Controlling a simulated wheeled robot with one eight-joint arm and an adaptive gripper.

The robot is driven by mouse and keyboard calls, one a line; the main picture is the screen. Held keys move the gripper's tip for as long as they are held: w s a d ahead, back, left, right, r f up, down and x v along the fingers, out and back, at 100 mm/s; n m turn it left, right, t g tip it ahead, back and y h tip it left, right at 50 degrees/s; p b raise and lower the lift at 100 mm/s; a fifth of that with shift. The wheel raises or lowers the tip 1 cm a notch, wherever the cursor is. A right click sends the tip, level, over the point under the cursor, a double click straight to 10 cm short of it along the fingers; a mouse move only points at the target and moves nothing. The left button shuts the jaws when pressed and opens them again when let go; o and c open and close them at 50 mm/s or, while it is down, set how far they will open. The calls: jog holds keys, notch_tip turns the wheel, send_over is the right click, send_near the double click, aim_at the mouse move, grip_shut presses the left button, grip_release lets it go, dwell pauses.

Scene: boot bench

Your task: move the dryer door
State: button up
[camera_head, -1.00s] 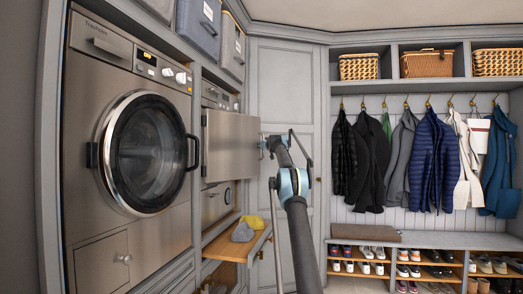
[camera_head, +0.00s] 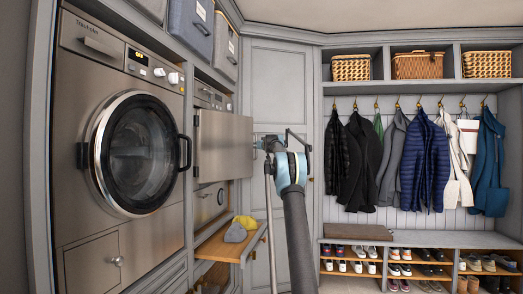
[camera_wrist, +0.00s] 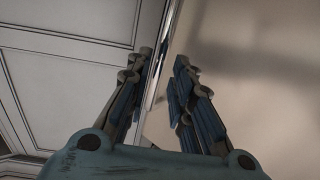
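The dryer door is taken to be the flat square steel door (camera_head: 224,147) on the farther machine in the head view. It stands swung out from the machine front and hides much of it. My gripper (camera_head: 258,144) is at the door's free right edge. In the wrist view, my gripper (camera_wrist: 164,58) has its two dark fingers spread apart. The door's shiny edge (camera_wrist: 160,65) runs between them, and the door's beige face (camera_wrist: 260,80) fills the right side. A gap shows between the fingers; contact with the door is unclear.
A nearer machine with a closed round glass door (camera_head: 138,152) stands at left. Below the steel door, a wooden pull-out shelf (camera_head: 215,247) holds grey and yellow items (camera_head: 237,231). A tall grey cabinet (camera_head: 285,90) stands behind my arm. Coats hang above a shoe bench (camera_head: 430,239) at right.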

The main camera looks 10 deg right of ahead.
jog(key=v, duration=0.7)
jog(key=shift+s, duration=0.1)
dwell(0.5)
